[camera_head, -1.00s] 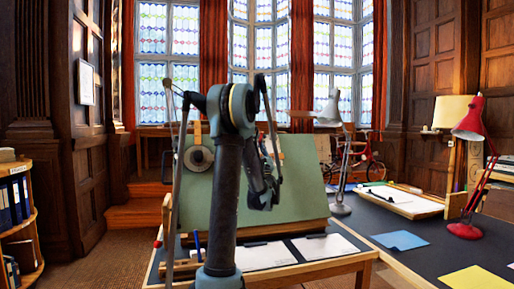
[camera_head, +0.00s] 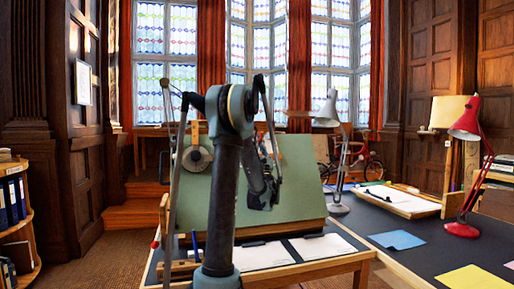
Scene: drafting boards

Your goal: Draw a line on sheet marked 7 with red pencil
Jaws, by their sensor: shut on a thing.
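My gripper (camera_head: 262,197) hangs at the end of my bent arm, in front of the tilted green drafting board (camera_head: 302,178). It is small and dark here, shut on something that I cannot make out. Two white sheets lie on the table below the board: one sheet (camera_head: 262,257) is partly behind my arm, and another sheet (camera_head: 324,247) is to its right. Each has a dark strip or clip at its upper edge. No number can be read on either, so I cannot tell which is marked 7. I cannot make out a red pencil.
A dark desk (camera_head: 430,254) on the right holds a red lamp (camera_head: 466,130), a grey lamp (camera_head: 338,165), a blue sheet (camera_head: 396,240), a yellow sheet (camera_head: 474,279) and a board with white paper (camera_head: 404,203). A binder shelf (camera_head: 18,226) stands at left.

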